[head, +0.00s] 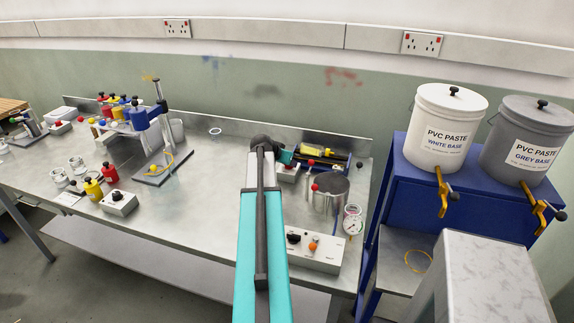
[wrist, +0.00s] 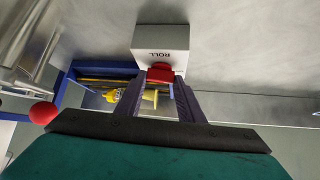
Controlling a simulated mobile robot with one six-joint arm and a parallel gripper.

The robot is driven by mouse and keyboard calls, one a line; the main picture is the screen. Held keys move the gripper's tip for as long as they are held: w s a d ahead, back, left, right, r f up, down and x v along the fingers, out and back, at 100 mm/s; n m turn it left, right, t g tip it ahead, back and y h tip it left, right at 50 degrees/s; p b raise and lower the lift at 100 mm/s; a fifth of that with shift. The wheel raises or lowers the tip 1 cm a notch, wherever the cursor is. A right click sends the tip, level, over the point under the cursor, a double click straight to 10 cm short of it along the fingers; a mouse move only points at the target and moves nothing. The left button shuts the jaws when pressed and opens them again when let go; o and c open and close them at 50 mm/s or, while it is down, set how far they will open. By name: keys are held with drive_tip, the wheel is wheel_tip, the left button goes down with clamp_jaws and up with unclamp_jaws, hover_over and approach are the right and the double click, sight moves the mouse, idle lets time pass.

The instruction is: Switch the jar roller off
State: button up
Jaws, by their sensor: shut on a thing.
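The jar roller (head: 338,161) is a dark blue frame at the back right of the steel bench, with a yellow jar (head: 311,150) lying in it. In the wrist view the blue frame (wrist: 72,75) and the yellow jar (wrist: 128,97) show partly behind my fingers. A pale switch box marked ROLL (wrist: 162,38) carries a red switch (wrist: 160,71). The box (head: 288,174) also shows in the head view, beside the roller. My gripper (wrist: 159,82) is shut on the red switch, with one dark finger on each side. The arm hides part of this area in the head view.
A metal pot (head: 328,194) and a small gauge jar (head: 353,220) stand just right of my arm. A control box (head: 313,252) sits at the bench's front edge. A red ball knob (wrist: 42,113) is left of my gripper.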

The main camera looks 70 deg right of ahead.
drive_tip(key=shift+s+n+t+b, duration=0.15)
drive_tip(key=shift+n+t+b, duration=0.2)
drive_tip(key=shift+n+t, duration=0.75)
drive_tip(key=o, duration=1.1)
drive_tip(key=shift+c, duration=0.2)
drive_tip(key=shift+a+r, duration=0.1)
drive_tip(key=w+b+v, duration=0.1)
drive_tip(key=b+v, duration=0.2)
drive_tip(key=v, duration=1)
drive_tip(key=shift+s+a+r, duration=0.2)
drive_tip(key=shift+s+r, duration=0.05)
drive_tip(key=shift+s, duration=0.15)
